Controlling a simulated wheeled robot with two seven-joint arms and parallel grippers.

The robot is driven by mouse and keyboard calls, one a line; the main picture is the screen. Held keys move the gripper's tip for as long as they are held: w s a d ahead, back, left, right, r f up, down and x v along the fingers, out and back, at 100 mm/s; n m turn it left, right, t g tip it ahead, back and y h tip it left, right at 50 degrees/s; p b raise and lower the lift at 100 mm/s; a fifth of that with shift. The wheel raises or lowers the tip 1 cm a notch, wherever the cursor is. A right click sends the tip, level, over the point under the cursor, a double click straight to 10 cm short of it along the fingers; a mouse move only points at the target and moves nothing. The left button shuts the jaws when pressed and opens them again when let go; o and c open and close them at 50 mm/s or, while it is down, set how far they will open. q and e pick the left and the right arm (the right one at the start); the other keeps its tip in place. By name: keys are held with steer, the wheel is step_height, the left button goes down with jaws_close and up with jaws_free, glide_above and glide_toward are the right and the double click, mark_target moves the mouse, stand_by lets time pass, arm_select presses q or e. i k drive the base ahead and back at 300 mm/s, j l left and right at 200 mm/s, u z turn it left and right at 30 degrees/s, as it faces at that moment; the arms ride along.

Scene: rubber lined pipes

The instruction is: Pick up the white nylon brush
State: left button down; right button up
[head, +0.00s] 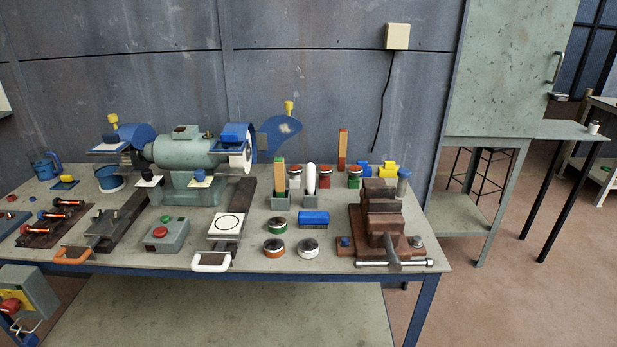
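A slim white upright piece (311,178), which may be the white nylon brush, stands in a small grey holder (309,202) on the workbench, right of the middle. Its top is rounded, and bristles cannot be made out at this size. An orange-brown upright piece (280,172) with a green lower part stands in a similar holder just to its left. A taller red-brown piece (342,150) stands behind to the right. Neither of my grippers is in view.
The workbench (340,278) carries a green bench grinder (188,152) at the back. A brown vise (384,222) stands at the right.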

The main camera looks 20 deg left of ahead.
mark_target(310, 168)
steer(key=i+l+u, duration=0.1)
steer(key=l+u, duration=0.15)
steer(key=i+l+u, duration=0.1)
steer(key=l+u, duration=0.15)
steer(key=l, duration=0.15)
steer(key=i+l+u, duration=0.1)
steer(key=l+u, duration=0.15)
steer(key=l, duration=0.05)
